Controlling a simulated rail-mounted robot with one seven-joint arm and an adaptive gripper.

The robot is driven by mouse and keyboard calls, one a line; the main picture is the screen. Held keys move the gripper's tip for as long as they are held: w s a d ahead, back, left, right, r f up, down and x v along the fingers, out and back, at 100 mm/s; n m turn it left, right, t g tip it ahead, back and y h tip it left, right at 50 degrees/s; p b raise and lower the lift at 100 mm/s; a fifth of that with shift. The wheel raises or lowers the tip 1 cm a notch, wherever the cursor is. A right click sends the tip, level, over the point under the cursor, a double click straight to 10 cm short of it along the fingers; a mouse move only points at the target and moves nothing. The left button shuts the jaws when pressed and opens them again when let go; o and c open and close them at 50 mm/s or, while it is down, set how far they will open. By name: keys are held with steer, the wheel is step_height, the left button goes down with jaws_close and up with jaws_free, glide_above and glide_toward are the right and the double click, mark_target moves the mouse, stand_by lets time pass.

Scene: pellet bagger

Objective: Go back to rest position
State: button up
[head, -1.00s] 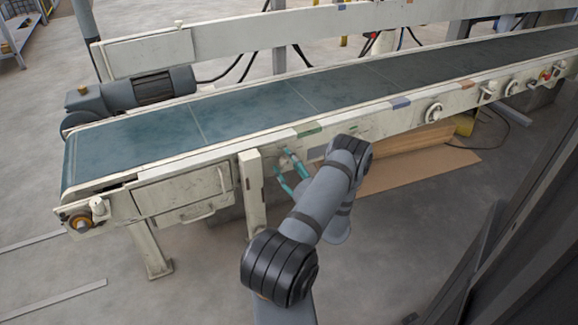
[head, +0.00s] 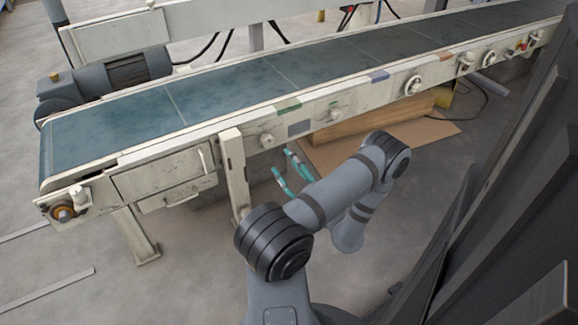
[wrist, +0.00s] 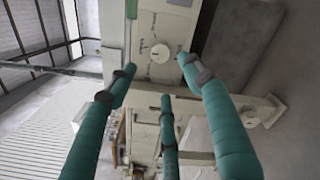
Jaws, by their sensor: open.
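My gripper (head: 284,163) has teal fingers, partly hidden behind my grey arm in the head view. It is in front of the conveyor's near side, below the side rail. In the wrist view my gripper (wrist: 160,78) shows several teal fingers spread apart with nothing between them. The conveyor (head: 225,95) has a dark blue-green belt and a worn cream frame. A round white knob (head: 267,140) is on its side panel near the gripper. A round knob (wrist: 160,53) also shows beyond the fingertips in the wrist view, apart from them.
A support post (head: 233,170) stands left of the gripper. Cardboard (head: 405,137) lies on the floor beneath the conveyor. A dark panelled structure (head: 500,180) rises close on the right. Bare floor (head: 190,275) is clear at the front left.

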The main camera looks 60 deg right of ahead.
mark_target(269, 143)
steer(key=shift+w, duration=0.15)
steer(key=x, duration=1.1)
steer(key=shift+w+d, duration=0.2)
steer(key=shift+w, duration=0.15)
